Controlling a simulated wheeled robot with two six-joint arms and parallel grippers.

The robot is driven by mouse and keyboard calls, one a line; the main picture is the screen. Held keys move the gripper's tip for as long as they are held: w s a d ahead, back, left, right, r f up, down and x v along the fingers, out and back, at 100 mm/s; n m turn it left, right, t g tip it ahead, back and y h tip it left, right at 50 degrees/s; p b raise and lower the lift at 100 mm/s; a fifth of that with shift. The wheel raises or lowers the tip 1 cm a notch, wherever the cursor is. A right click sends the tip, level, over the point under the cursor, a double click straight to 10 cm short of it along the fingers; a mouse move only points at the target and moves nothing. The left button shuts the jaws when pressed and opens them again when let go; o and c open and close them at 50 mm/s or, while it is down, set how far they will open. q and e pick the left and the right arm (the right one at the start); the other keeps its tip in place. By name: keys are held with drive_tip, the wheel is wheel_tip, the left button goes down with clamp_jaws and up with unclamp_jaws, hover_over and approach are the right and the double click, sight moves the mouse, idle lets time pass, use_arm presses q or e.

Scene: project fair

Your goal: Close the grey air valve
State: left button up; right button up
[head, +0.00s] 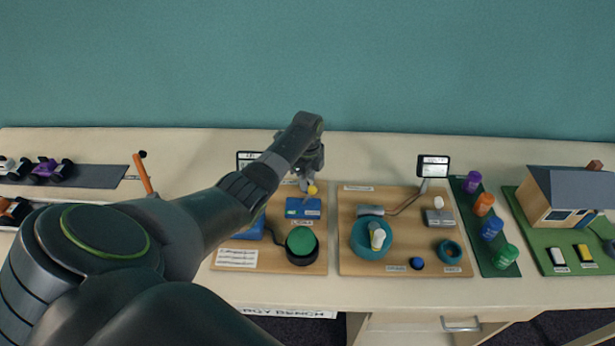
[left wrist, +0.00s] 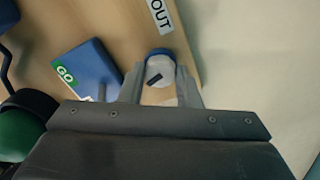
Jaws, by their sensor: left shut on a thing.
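In the head view my left gripper (head: 311,178) is low at the back of the left wooden board (head: 318,260), and the knob is hidden there. How far the knob is turned cannot be told. My right gripper is not in view.
A blue "GO" block (left wrist: 88,72) stands close to the gripper, with a green-topped black round part (head: 300,243) in front. The right board (head: 350,200) holds a teal bowl (head: 359,243) and grey parts. An orange stick (head: 143,174) stands at left.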

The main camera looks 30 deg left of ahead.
use_arm(q)
drive_tip(key=shift+w+r+m, duration=0.1)
drive_tip(key=shift+m, duration=1.5)
drive_tip(key=o, duration=1)
drive_tip(key=shift+r, duration=8.7)
